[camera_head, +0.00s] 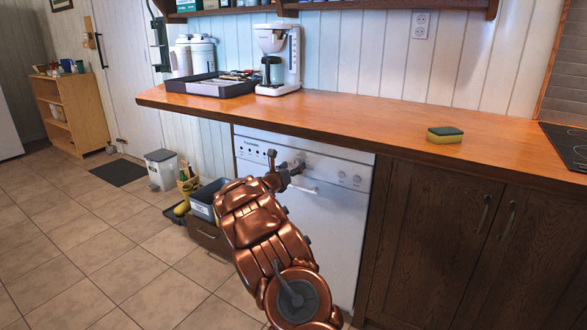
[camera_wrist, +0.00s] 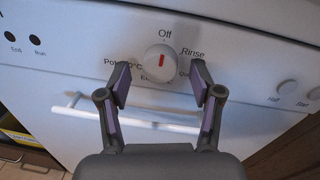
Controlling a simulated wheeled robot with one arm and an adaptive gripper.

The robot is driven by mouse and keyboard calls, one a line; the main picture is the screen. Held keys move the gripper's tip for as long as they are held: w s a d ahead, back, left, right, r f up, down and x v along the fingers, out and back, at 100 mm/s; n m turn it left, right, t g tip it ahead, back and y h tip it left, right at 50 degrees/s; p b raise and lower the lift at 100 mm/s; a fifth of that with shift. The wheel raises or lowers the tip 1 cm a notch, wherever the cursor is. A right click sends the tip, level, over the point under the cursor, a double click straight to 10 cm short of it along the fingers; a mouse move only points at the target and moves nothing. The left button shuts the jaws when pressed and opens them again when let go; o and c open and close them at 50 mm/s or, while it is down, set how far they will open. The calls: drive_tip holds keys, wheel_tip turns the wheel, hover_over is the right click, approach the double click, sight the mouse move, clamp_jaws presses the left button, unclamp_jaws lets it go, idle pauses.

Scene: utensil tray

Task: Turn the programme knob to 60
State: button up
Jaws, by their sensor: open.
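The programme knob (camera_wrist: 161,62) is a round white dial with a red pointer mark on the white dishwasher panel. In the wrist view its pointer is near upright, towards "Off". "Rinse" is printed at its upper right and "Pot" at its left; the labels below are partly hidden or too small to read. My gripper (camera_wrist: 161,85) is open, its two purple-padded fingers on either side of and slightly below the knob, apart from it.
A handle bar (camera_wrist: 140,118) runs below the knob. Two buttons (camera_wrist: 289,87) are at the right of the panel. The wooden counter (camera_head: 370,118) overhangs the dishwasher and carries a tray (camera_head: 205,90), a coffee maker (camera_head: 291,60) and a sponge (camera_head: 445,136).

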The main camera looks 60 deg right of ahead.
drive_tip(key=shift+d, duration=0.4)
drive_tip(key=c, duration=1.1)
drive_tip(key=shift+c, duration=0.2)
drive_tip(key=shift+f+b, duration=0.1)
drive_tip(key=shift+b, duration=0.35)
